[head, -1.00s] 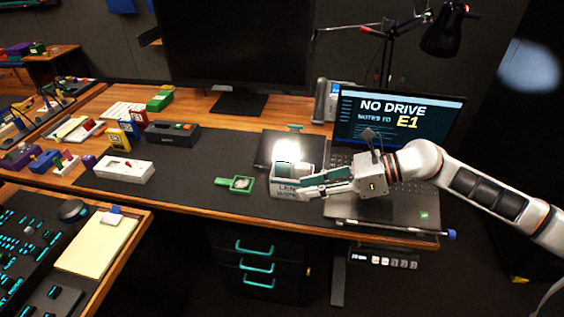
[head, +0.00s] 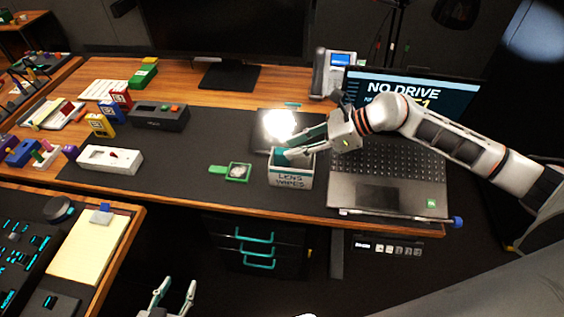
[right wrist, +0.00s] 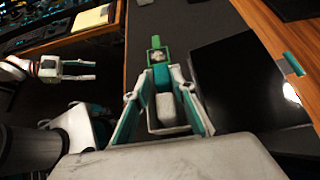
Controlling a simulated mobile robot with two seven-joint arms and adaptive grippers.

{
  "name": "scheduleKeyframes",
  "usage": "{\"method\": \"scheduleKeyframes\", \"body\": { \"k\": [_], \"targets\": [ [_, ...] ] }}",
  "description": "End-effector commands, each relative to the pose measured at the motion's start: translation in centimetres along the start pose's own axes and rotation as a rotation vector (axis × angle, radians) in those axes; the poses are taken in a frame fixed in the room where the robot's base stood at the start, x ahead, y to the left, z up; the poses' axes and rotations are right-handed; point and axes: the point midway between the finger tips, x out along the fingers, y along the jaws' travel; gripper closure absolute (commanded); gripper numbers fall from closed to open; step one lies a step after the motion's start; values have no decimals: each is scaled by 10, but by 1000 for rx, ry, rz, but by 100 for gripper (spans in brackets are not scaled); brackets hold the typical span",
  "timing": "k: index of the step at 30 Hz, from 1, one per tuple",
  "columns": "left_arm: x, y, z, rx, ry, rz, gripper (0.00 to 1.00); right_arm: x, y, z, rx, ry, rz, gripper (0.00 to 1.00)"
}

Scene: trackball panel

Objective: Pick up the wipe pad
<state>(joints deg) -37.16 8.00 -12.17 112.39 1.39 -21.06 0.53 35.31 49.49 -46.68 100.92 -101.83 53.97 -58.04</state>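The white LENS WIPES box (head: 291,180) stands on the dark desk mat, left of the laptop. A teal piece (head: 281,155), probably the wipe pad, shows in its opening. The right wrist view shows this teal piece (right wrist: 163,79) and a pale block (right wrist: 168,108) between the fingers; I cannot tell if either is touched. My right gripper (head: 288,149) reaches in from the right over the box; its fingers are apart in the right wrist view (right wrist: 162,76). My left gripper (head: 176,289) is low in front of the desk, open and empty; it also shows in the right wrist view (right wrist: 92,70).
A green holder with a round lens (head: 238,172) lies just left of the box. The laptop (head: 385,185) stands to the right, a dark flat panel (head: 262,122) behind.

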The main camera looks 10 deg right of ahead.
Motion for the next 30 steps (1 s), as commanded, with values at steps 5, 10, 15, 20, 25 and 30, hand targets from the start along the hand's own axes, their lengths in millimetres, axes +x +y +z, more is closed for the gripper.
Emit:
{"method": "scheduleKeyframes", "body": {
  "k": [5,10,15,20,25,30],
  "targets": [
    [-2,0,-4,0,2,0,60,15,0,-4,2,-1,1,75],
    [-4,-1,-7,0,3,-1,60,40,-1,-9,1,-2,2,75],
    [-4,-1,-8,0,4,-1,60,53,-2,-10,1,-1,0,75],
    [-4,-1,-8,0,4,-1,60,53,-2,-10,0,0,0,75],
    [-4,-1,-8,1,4,-1,60,53,-2,-10,0,0,0,91],
    [-4,-1,-8,1,4,-1,60,53,-2,-10,0,0,0,91]
  ]
}}
